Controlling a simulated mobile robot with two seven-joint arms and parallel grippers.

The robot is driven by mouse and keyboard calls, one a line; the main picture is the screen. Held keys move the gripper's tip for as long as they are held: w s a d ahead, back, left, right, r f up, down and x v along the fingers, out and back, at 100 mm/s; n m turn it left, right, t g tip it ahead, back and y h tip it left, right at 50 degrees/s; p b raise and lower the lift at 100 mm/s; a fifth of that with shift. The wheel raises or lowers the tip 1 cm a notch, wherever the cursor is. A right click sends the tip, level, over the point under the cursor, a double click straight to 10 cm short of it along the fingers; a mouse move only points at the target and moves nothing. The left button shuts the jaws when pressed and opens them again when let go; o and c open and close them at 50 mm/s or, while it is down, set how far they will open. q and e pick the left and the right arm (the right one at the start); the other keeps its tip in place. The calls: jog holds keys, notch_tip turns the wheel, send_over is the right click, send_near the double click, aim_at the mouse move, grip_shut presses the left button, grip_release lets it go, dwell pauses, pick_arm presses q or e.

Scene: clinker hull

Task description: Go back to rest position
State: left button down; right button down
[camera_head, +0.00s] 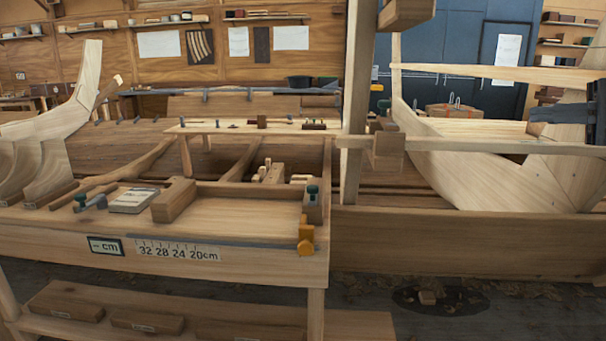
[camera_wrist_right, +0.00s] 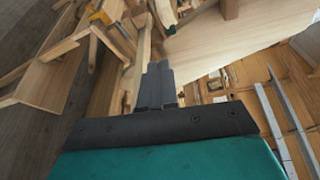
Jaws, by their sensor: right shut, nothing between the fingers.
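My right gripper (camera_head: 538,115) reaches in from the right edge of the head view, dark and pointing left. It hangs in front of the pale hull planks (camera_head: 480,165) and above a horizontal wooden bar (camera_head: 460,147). In the right wrist view its two dark fingers (camera_wrist_right: 158,84) lie together with nothing between them, in front of a broad pale plank (camera_wrist_right: 235,42). I cannot tell whether it touches any wood. My left gripper is not in view.
A wooden bench (camera_head: 250,208) with a block (camera_head: 174,199), a clamp (camera_head: 90,201) and a printed scale stands at the left. An upright post (camera_head: 355,90) rises in the middle. Shavings lie on the floor (camera_head: 500,300) by a dark round patch.

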jog(key=a+f+m+t+h, duration=0.3)
jog(key=f+m+t, duration=0.1)
jog(key=f+m, duration=1.15)
jog(key=a+f+m+t+h, duration=0.2)
jog(key=f+m+t, duration=0.2)
jog(key=f+m, duration=1.15)
jog(key=s+f+m+g+h, duration=0.6)
jog(key=s+f+m+h, duration=0.2)
jog(key=s+f+m, duration=1.35)
jog(key=s+a+m+t+p, duration=0.1)
jog(key=a+m+p, duration=0.1)
jog(key=a+m, duration=0.7)
jog(key=a, duration=0.7)
jog(key=shift+a+r+t, duration=0.15)
jog(key=shift+a+t, duration=0.15)
jog(key=shift+a, duration=0.1)
